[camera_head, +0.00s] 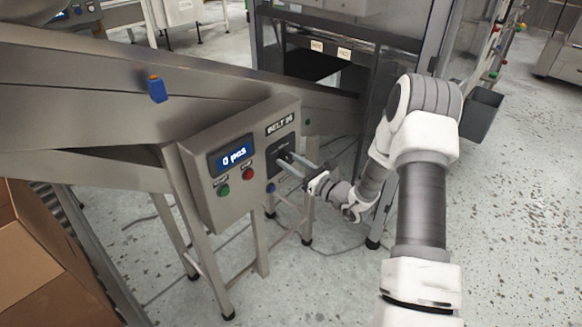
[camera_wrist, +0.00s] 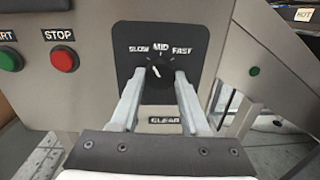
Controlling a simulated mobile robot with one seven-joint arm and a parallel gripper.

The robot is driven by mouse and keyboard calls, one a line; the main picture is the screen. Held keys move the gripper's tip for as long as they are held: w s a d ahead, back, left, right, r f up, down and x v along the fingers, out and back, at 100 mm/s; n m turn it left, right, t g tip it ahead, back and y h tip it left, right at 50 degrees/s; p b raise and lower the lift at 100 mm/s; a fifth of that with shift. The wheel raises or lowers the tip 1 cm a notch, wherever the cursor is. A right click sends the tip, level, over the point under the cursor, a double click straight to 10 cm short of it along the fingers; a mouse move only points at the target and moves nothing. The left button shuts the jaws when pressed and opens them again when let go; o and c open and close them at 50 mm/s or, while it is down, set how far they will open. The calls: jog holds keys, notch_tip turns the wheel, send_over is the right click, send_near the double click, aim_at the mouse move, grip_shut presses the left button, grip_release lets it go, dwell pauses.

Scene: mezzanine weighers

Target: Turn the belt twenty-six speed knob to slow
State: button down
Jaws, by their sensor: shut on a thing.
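The speed knob (camera_wrist: 160,75) is a dark dial on a black plate (camera_wrist: 193,42) marked SLOW at left, MID at top and FAST at right. Its small pale pointer line seems to lean slightly left of MID; the exact setting is hard to tell. My gripper (camera_wrist: 160,84) is shut on the knob, one finger on each side. In the head view my gripper (camera_head: 287,160) reaches the plate on the grey control box (camera_head: 213,202) labelled BELT 26. There the fingers largely hide the knob.
The box has a display (camera_head: 231,156) reading 0 pcs, a green START button (camera_head: 223,190) and a red STOP button (camera_head: 247,174). A blue button (camera_head: 270,187) sits below the knob, near the CLEAR label (camera_wrist: 164,120). A sloping metal conveyor (camera_head: 80,90) runs behind.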

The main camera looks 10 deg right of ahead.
jog(key=shift+n+b, duration=0.75)
jog(key=shift+n, duration=0.55)
jog(key=shift+c, duration=1.9)
grip_release()
jog(key=shift+s+d, duration=0.1)
jog(key=p+v, duration=0.2)
jog(key=v, duration=1.5)
jog(key=shift+d, duration=0.1)
